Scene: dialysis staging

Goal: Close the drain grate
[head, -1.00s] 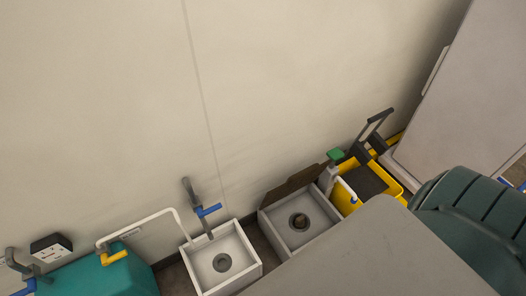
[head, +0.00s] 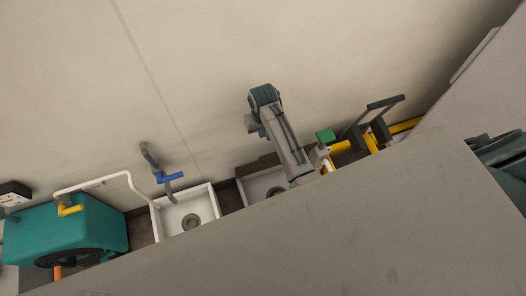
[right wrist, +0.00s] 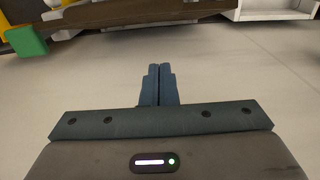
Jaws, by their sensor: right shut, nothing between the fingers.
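The drain grate (head: 258,165) is a dark brown flat panel standing raised along the wall side of the right-hand white basin (head: 258,189). In the right wrist view the brown panel (right wrist: 130,12) crosses the top edge. My right arm reaches over this basin in the head view and hides part of basin and grate. My right gripper (right wrist: 158,84) is shut and empty, its fingertips against a background of beige wall and apart from the grate. Its fingertips are not clear in the head view. My left gripper is not in view.
A green block (head: 325,135) stands right of the grate, beside yellow and black equipment (head: 350,150). A second white basin (head: 208,204) with a blue-handled tap (head: 168,177) is to the left. A grey surface (head: 330,240) fills the foreground.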

